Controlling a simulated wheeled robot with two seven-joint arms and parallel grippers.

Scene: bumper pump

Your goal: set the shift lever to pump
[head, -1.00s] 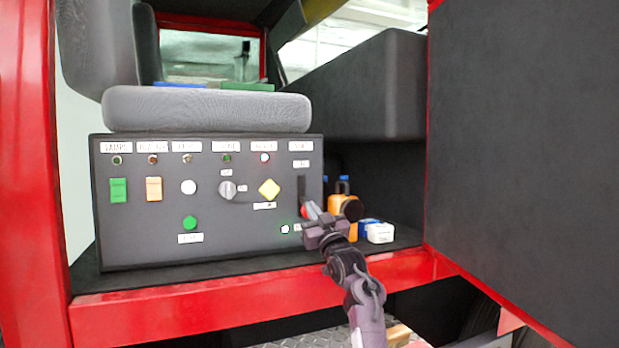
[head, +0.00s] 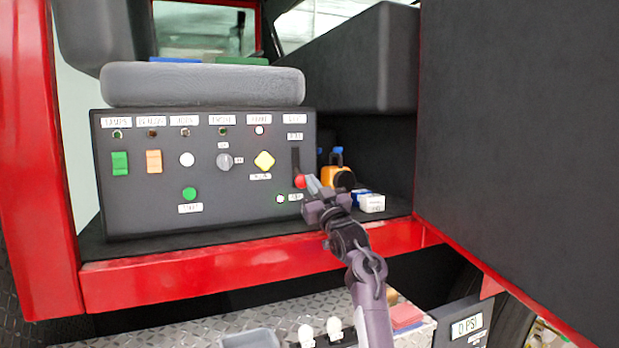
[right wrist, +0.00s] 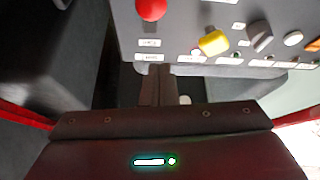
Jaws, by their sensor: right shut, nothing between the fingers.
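The dark control panel (head: 140,210) has a vertical slot (head: 295,160) at its right side with the shift lever's red knob (head: 300,181) at the slot's lower end. A small lit lamp (head: 280,198) and a white label (head: 295,197) sit just below the knob; its print is too small to read surely. My right gripper (head: 312,185) is shut and empty, with its tips close beside the knob on the right; contact cannot be told. In the right wrist view the knob (right wrist: 151,9) is at the top edge, beyond the shut fingers (right wrist: 157,85). My left gripper is not in view.
The panel also carries a yellow knob (head: 264,160), a grey rotary knob (head: 224,162) and green and orange switches. An orange bottle (head: 337,178) and a white box (head: 372,203) stand right of the panel. A red sill (head: 180,280) runs below; a dark wall (head: 520,150) closes the right.

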